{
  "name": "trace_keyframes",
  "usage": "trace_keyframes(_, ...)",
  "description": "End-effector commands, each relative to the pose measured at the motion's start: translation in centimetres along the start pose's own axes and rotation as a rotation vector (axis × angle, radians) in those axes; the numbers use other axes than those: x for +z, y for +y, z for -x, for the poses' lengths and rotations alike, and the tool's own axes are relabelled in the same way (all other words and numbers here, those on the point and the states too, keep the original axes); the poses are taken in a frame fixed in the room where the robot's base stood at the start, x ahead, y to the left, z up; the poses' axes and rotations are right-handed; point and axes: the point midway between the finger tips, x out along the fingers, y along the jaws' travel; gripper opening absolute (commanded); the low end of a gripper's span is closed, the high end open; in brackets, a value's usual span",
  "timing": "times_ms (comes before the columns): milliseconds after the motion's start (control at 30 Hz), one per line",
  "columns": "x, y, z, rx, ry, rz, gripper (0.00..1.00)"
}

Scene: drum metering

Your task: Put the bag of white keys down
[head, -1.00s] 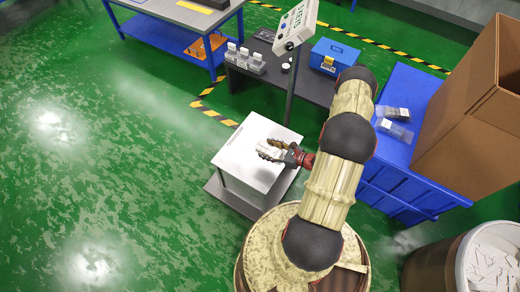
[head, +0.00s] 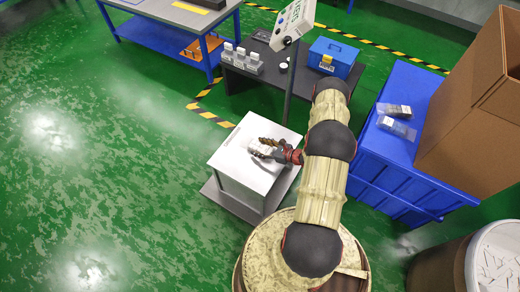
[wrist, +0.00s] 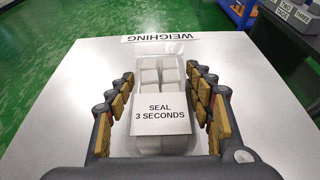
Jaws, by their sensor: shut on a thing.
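The bag of white keys (wrist: 146,74) is a clear pouch with pale blocks inside and a white label reading "SEAL 3 SECONDS". My gripper (wrist: 160,80) has its two jointed fingers on either side of the bag and is shut on it. In the head view, my gripper (head: 262,148) is over the white top of the weighing stand (head: 238,165), with the bag between its fingers. I cannot tell whether the bag touches the top. The word "WEIGHING" shows along the stand's far edge in the wrist view.
A blue bin (head: 385,165) at the right bears clear bags, beside a large cardboard box (head: 475,110). The stand's left top is bare.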

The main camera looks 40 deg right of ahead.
Motion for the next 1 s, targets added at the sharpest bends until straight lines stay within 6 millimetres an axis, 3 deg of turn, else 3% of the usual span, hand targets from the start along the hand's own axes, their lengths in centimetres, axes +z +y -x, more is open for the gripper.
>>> trace_keyframes(300,-0.11,-0.10,-0.08,-0.001,0.000,0.002,0.23)
trace_keyframes(333,-0.15,-0.08,-0.08,-0.001,0.000,0.002,0.53)
trace_keyframes(633,-0.05,-0.07,-0.04,0.000,0.000,0.002,0.70)
trace_keyframes(1000,0.17,-0.06,0.06,0.000,0.000,0.002,0.71)
